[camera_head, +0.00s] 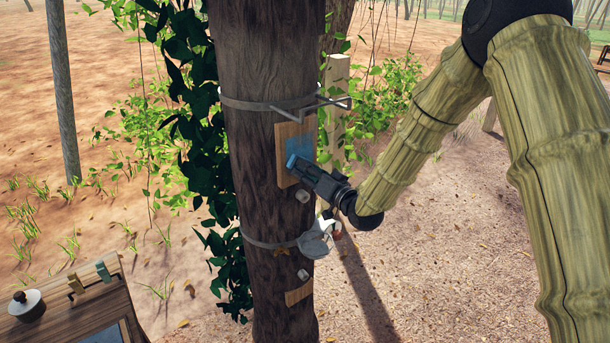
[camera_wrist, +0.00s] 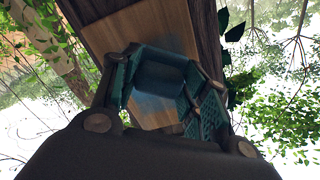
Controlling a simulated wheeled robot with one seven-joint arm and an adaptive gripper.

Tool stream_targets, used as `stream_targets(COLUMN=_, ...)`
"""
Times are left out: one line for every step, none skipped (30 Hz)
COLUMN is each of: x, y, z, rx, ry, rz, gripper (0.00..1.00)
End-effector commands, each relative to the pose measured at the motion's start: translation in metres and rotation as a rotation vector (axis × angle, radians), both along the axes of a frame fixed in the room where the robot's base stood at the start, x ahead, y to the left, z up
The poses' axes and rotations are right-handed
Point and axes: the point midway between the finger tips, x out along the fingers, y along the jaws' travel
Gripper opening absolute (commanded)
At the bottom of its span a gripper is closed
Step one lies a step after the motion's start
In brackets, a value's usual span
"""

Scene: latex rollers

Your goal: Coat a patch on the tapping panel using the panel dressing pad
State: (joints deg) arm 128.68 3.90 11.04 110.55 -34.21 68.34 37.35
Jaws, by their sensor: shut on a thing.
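The tapping panel (camera_head: 283,172) is a pale wooden board on the trunk, with a blue patch (camera_head: 300,145) on its face. My gripper (camera_head: 296,165) is shut on the panel dressing pad (camera_head: 291,161), a small blue block, and holds it at the panel's lower part, just below the blue patch. In the wrist view the pad (camera_wrist: 158,78) sits between the two teal fingers in front of the wooden panel (camera_wrist: 135,35), with bluish colour around it. The pad looks close to or against the panel; I cannot tell if it touches.
The tree trunk (camera_head: 268,60) carries metal bands, a bent wire bracket (camera_head: 318,103) above the panel and a grey cup (camera_head: 315,243) below. Leafy vine (camera_head: 200,110) climbs its left side. A wooden table (camera_head: 60,318) with a lidded pot (camera_head: 27,304) and clips stands lower left.

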Motion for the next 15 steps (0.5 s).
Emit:
stream_targets(x=0.002, y=-0.003, z=0.0, rx=0.001, ry=-0.001, rz=-0.001, gripper=0.25)
stream_targets(x=0.004, y=-0.004, z=0.0, rx=0.001, ry=-0.001, rz=-0.002, gripper=0.25)
stream_targets(x=0.006, y=-0.007, z=0.0, rx=0.001, ry=-0.001, rz=-0.002, gripper=0.25)
stream_targets(x=0.007, y=-0.008, z=0.0, rx=0.001, ry=0.0, rz=-0.002, gripper=0.25)
stream_targets(x=0.008, y=-0.01, z=0.0, rx=0.002, ry=-0.001, rz=-0.003, gripper=0.25)
stream_targets(x=0.01, y=-0.012, z=0.0, rx=0.002, ry=-0.001, rz=-0.002, gripper=0.25)
stream_targets(x=0.011, y=-0.014, z=0.0, rx=0.002, ry=-0.001, rz=-0.001, gripper=0.25)
stream_targets(x=0.012, y=-0.015, z=0.0, rx=0.002, ry=-0.001, rz=-0.001, gripper=0.25)
stream_targets(x=0.014, y=-0.017, z=0.0, rx=0.002, ry=-0.001, rz=-0.001, gripper=0.25)
stream_targets(x=0.015, y=-0.019, z=0.0, rx=0.002, ry=-0.001, rz=-0.001, gripper=0.25)
stream_targets(x=0.016, y=-0.02, z=0.0, rx=0.001, ry=0.0, rz=-0.002, gripper=0.25)
stream_targets(x=0.018, y=-0.022, z=0.0, rx=0.001, ry=-0.001, rz=-0.002, gripper=0.25)
stream_targets(x=0.018, y=-0.022, z=0.0, rx=0.001, ry=-0.001, rz=-0.001, gripper=0.25)
stream_targets(x=0.019, y=-0.023, z=0.0, rx=0.0, ry=-0.001, rz=-0.001, gripper=0.25)
stream_targets(x=0.019, y=-0.024, z=0.0, rx=0.0, ry=-0.001, rz=-0.001, gripper=0.25)
